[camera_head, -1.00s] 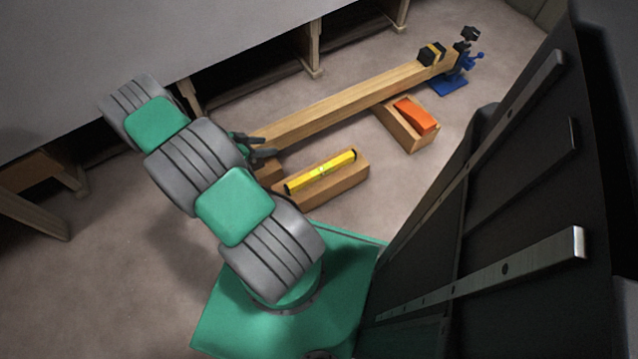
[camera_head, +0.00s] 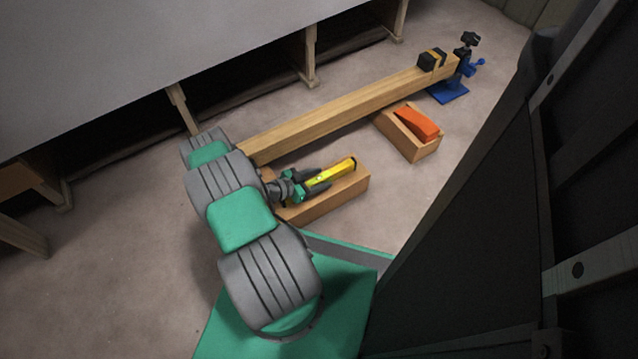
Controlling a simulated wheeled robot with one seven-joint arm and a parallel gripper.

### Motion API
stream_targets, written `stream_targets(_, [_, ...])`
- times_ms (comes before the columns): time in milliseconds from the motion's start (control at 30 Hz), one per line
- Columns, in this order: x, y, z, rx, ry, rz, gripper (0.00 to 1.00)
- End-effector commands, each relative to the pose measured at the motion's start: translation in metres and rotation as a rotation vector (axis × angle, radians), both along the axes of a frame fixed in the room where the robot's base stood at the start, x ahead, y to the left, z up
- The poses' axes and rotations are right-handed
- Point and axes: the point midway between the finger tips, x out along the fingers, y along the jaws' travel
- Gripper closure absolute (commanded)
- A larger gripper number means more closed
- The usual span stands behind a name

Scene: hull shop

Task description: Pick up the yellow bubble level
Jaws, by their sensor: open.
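The yellow bubble level (camera_head: 339,171) lies along the top of a low wooden block (camera_head: 335,203) on the floor, right of my arm. My gripper (camera_head: 318,180) is at the level's left part, with its dark fingers open and the level seeming to lie between or just under them. The left end of the level is hidden by my gripper. I cannot tell whether the fingers touch it.
An orange object (camera_head: 417,123) rests on another wooden block (camera_head: 398,137). A grey bench or hull surface (camera_head: 150,60) is at the upper left.

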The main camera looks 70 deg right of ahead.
Motion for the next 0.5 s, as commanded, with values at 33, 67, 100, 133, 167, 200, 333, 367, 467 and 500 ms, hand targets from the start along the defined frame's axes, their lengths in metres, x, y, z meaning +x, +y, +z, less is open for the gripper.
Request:
stream_targets(33, [0.0002, 0.0001, 0.0004, 0.000, 0.000, 0.000, 0.49])
stream_targets(67, [0.0002, 0.0002, 0.0004, 0.000, 0.000, 0.000, 0.50])
stream_targets(100, [0.0002, 0.0002, 0.0004, 0.000, 0.000, 0.000, 0.53])
stream_targets(133, [0.0002, 0.0003, 0.0005, 0.000, 0.000, 0.000, 0.56])
stream_targets(167, [0.0002, 0.0003, 0.0005, 0.000, 0.000, 0.000, 0.58])
stream_targets(200, [0.0002, 0.0003, 0.0005, 0.000, 0.000, 0.000, 0.61])
stream_targets(333, [0.0002, 0.0003, 0.0005, 0.001, -0.001, 0.000, 0.72])
stream_targets(367, [0.0002, 0.0003, 0.0005, 0.001, 0.000, -0.001, 0.74])
stream_targets(467, [0.0001, 0.0003, 0.0004, 0.001, 0.000, -0.001, 0.83])
stream_targets(500, [0.0001, 0.0003, 0.0004, 0.001, 0.000, -0.001, 0.86])
